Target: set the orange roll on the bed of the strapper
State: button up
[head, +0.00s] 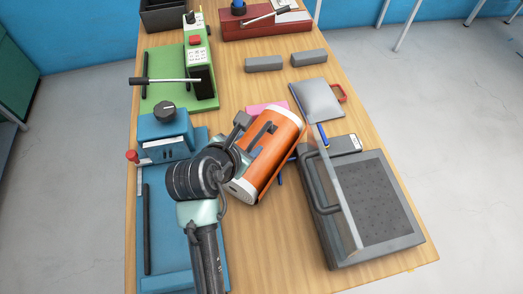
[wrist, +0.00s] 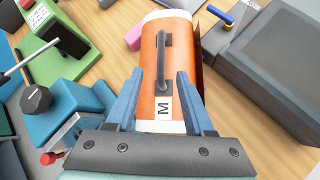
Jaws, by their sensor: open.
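The orange roll (head: 277,160) lies on the wooden table near the middle, with pale ends and a dark handle. In the wrist view the roll (wrist: 148,100) has an "M" label on its near end. My gripper (head: 240,150) is over the roll's left side. In the wrist view my gripper (wrist: 156,82) has its blue fingers apart, one on each side of the roll; I cannot tell whether they touch it. No machine is plainly marked as the strapper. A blue machine (head: 165,132) with a black knob and long flat base is on the left, partly hidden by my arm.
A grey box (head: 398,238) with a raised clear lid stands right of the roll. A green lever machine (head: 160,92) is behind the blue one. Bare table shows at the front middle.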

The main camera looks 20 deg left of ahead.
aim_at(260, 134)
jog(key=shift+w+r+x, duration=0.1)
jog(key=shift+x, duration=1.55)
jog(key=shift+w+r+x, duration=0.1)
jog(key=shift+r+x, duration=0.05)
jog(key=shift+x, duration=1.55)
jog(key=shift+d, duration=0.15)
grip_shut()
jog(key=shift+r, duration=0.1)
